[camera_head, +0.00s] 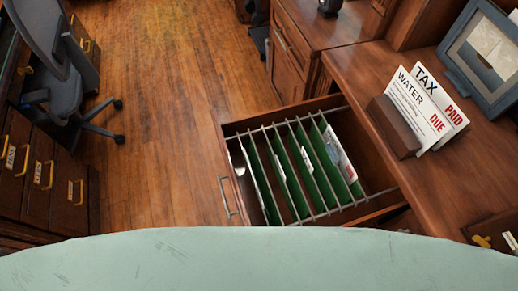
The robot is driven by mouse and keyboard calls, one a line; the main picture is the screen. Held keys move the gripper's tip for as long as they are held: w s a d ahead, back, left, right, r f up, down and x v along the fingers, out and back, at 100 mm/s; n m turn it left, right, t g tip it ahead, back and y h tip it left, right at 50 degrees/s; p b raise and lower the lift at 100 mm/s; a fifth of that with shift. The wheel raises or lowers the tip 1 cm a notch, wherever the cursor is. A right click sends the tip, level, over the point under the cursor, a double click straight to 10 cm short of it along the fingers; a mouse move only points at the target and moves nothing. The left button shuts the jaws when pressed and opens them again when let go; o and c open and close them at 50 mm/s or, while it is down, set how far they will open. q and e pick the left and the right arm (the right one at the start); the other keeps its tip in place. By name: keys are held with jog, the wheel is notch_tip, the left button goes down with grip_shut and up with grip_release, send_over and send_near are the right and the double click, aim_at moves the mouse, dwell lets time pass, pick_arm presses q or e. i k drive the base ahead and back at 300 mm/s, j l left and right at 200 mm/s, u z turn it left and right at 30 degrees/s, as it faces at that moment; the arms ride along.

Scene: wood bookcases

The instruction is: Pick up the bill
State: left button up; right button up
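Two paper bills stand tilted in a brown wooden holder (393,127) on the desk at the right. The front bill (413,108) reads "WATER" with a red "DUE". The bill behind it (430,82) reads "TAX" with a red "PAID", and its lower part is partly hidden by the front one. Left of and below the holder, a drawer (238,127) is pulled open, with several green hanging folders (290,180) under metal rails. White papers (340,158) show among the folders at the right. Neither of my grippers is in view.
A framed picture (466,55) stands behind the bills. The open drawer juts out over the wood floor (170,110). An office chair (62,90) and a cabinet with labelled drawers (40,180) are at the left. The floor between is clear.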

aim_at(427, 124)
jog(key=z, duration=1.3)
